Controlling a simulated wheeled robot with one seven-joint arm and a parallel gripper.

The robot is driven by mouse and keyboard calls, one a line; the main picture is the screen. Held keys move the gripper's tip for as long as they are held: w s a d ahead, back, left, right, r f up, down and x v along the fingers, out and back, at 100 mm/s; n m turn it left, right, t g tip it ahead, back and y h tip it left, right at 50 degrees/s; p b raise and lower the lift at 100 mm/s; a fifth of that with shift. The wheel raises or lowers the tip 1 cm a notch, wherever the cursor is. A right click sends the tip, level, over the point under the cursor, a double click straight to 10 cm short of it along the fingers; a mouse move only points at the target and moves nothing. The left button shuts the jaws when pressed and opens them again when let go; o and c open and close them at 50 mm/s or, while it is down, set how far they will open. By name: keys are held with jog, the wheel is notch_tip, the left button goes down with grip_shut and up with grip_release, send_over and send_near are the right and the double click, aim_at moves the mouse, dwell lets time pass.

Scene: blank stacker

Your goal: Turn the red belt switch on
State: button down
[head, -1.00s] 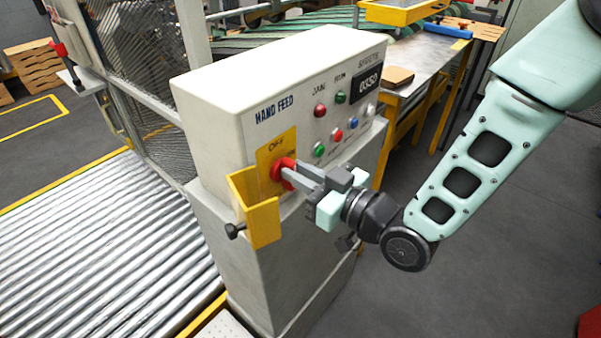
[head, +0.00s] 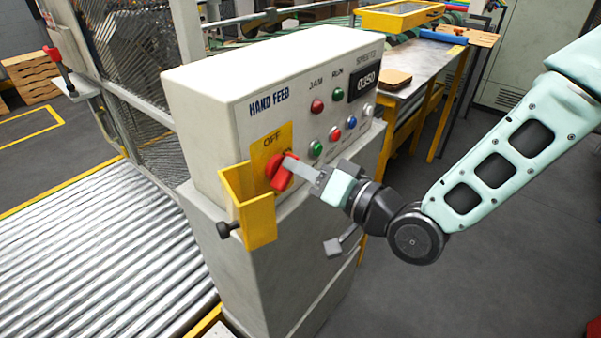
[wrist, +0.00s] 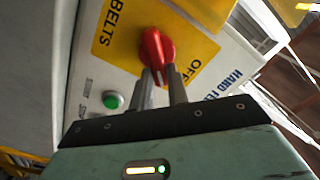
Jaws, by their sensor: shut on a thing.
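The red belt switch (head: 281,175) is a rotary knob on a yellow plate (head: 262,148) at the lower left of the panel. "OFF" is printed above it in the head view. My gripper (head: 291,164) reaches it from the right, with its fingers closed on the knob. In the wrist view the red switch (wrist: 156,50) sits at the tips of my gripper (wrist: 163,74).
A yellow guard (head: 255,212) with a dark screw knob stands close below and left of the switch. Green (head: 316,149), red and other buttons lie right of it. A roller conveyor (head: 95,240) runs at left. Open floor lies right of the cabinet.

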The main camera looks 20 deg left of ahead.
jog(key=shift+w+d+f+m+b, duration=0.1)
jog(key=shift+f+m+b, duration=0.1)
jog(key=shift+m, duration=1.25)
jog(key=shift+w+f+m+b, duration=0.1)
jog(key=shift+f+m, duration=0.1)
jog(key=shift+m, duration=1.3)
jog(key=shift+w+d+f+m+b, duration=0.1)
jog(key=shift+f+m+b, duration=0.1)
jog(key=shift+m, duration=1.25)
jog(key=c, duration=1.4)
grip_release()
jog(key=shift+o, duration=0.2)
